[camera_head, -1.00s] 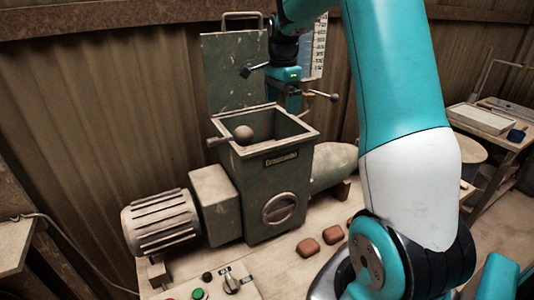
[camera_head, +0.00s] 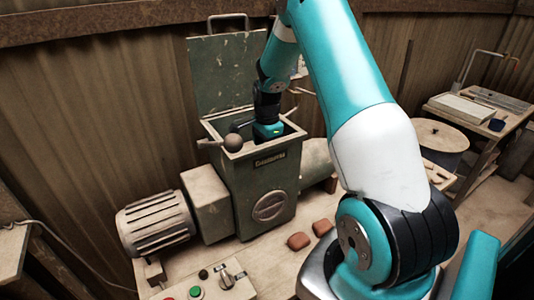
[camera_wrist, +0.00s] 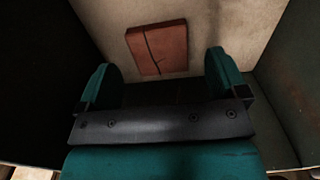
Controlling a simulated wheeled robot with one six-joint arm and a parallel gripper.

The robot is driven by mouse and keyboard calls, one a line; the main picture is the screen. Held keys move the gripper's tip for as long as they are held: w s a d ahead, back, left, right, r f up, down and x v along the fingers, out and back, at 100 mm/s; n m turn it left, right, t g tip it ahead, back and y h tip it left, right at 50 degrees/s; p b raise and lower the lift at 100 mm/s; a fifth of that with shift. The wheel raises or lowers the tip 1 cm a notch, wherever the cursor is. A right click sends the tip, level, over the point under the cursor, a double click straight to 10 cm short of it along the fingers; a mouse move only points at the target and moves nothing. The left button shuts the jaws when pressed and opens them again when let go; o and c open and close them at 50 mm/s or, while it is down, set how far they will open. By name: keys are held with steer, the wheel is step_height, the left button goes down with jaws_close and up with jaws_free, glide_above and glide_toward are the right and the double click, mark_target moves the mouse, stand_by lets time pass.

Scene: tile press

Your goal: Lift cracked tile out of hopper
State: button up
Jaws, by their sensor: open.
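The cracked tile (camera_wrist: 157,48) is a reddish-brown square with a dark crack line. In the wrist view it lies against a pale inner surface of the hopper, beyond my fingers. The hopper (camera_head: 268,190) is a green box with an open top and its lid (camera_head: 222,72) raised behind. My gripper (camera_wrist: 162,85) is open, with its two teal fingers spread apart and nothing between them. The tile is ahead of the fingertips, apart from them. In the head view my wrist is down in the hopper mouth, so the fingers and tile are hidden there.
A lever with a round knob (camera_head: 233,142) crosses the hopper's front rim. A motor (camera_head: 155,224) stands left. Two reddish blocks (camera_head: 299,241) lie on the bench in front. A control box with buttons (camera_head: 208,284) is at the front. A side table (camera_head: 470,122) stands right.

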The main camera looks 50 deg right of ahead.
steer(key=shift+f, duration=1.1)
steer(key=c, duration=1)
steer(key=shift+c, duration=0.2)
steer(key=shift+r, duration=0.1)
